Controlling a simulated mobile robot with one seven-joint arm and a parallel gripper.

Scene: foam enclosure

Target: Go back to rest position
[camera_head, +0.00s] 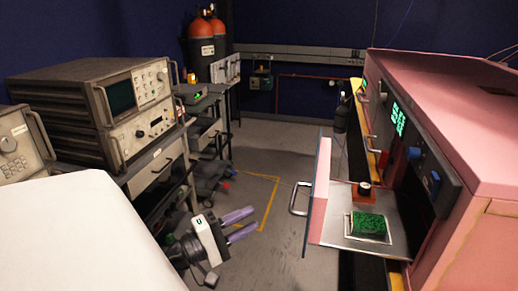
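My gripper (239,224) shows at the lower middle, with a pale grey body and two purple fingers pointing right. The fingers are apart, with a gap between them, and nothing is held. It is in front of the floor, left of a pink machine (450,120) and apart from it. The machine's door (318,190) stands open, with a metal shelf (330,229) extending out. A green block (368,226) sits in a small metal tray on that shelf.
Instruments (105,100) stand stacked on a bench at the left. A white surface (80,235) fills the lower left. Clear floor (270,160) lies between the bench and the open door, whose handle (298,198) sticks out.

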